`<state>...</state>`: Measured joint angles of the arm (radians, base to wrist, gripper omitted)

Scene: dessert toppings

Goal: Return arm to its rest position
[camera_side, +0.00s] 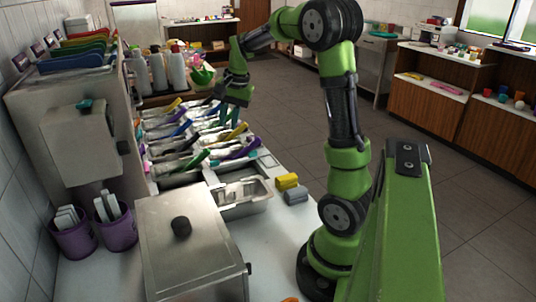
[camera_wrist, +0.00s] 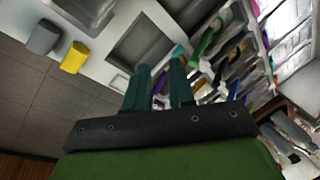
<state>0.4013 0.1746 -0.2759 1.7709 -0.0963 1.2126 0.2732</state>
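My green arm (camera_side: 345,110) stands on the counter at right and bends over toward the topping trays. My gripper (camera_side: 233,112) hangs above the far part of the trays in the side view. In the wrist view, the two dark teal fingers of my gripper (camera_wrist: 160,75) are apart with a gap between them. Nothing shows between them. The fingertips are small and partly lost against the trays in the side view.
Topping trays (camera_side: 160,184) with several coloured-handled utensils lie below. A yellow block (camera_side: 287,182) and a grey block (camera_side: 296,196) lie near my base. A lidded steel box (camera_side: 190,240) is in front. White bottles (camera_side: 158,73) and a green bowl (camera_side: 203,76) stand behind.

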